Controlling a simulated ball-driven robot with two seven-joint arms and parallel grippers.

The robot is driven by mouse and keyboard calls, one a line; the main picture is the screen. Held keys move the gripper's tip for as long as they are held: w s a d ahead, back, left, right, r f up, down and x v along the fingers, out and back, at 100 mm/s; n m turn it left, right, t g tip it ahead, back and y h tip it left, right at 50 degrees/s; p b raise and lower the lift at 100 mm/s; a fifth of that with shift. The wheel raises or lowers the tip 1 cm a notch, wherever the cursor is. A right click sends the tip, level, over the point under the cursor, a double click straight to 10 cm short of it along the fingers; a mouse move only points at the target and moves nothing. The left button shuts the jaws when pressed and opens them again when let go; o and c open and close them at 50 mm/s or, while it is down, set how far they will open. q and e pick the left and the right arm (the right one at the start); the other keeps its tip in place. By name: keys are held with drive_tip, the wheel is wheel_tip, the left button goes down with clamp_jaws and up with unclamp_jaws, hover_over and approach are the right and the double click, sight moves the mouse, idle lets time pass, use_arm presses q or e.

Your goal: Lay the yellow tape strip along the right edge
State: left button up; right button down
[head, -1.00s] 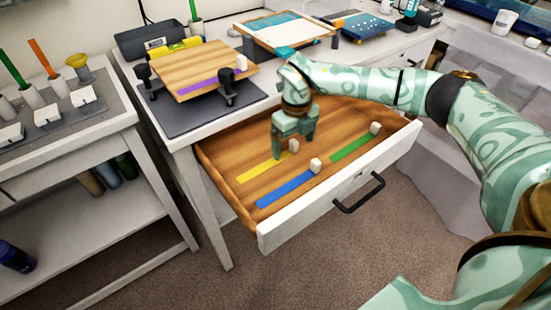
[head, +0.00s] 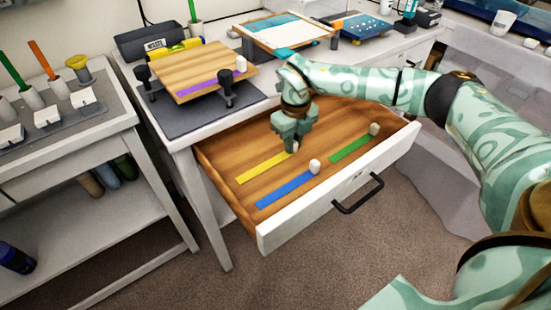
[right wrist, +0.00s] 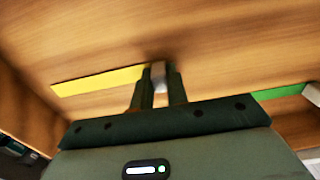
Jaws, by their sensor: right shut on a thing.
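The yellow tape strip (head: 263,168) lies in the open drawer, left of my right gripper (head: 294,146). In the right wrist view the yellow strip (right wrist: 98,81) runs left from the fingers. My right gripper (right wrist: 158,82) is shut on the white block-like tab at the strip's right end. A wooden board (head: 192,68) sits on a dark mat on the bench, with a purple strip (head: 211,84) along its front edge and black clamps at its corners. The board's right edge has no strip that I can see. My left gripper is not in view.
The drawer (head: 335,195) also holds a blue strip (head: 286,189) and a green strip (head: 351,148), each with a white tab. A framed tray (head: 330,32) stands behind on the bench.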

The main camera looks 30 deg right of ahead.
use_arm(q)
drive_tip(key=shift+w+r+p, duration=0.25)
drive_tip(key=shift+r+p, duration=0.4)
use_arm(e)
drive_tip(key=shift+r, duration=0.95)
wheel_tip(320, 180, up, 6)
drive_tip(key=p, duration=0.4)
drive_tip(key=shift+r+p, duration=0.1)
drive_tip(key=shift+p, duration=0.3)
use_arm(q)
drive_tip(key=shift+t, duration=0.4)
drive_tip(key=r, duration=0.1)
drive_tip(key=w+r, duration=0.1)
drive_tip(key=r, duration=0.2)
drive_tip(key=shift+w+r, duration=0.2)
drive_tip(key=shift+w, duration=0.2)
use_arm(e)
drive_tip(key=shift+f, duration=0.2)
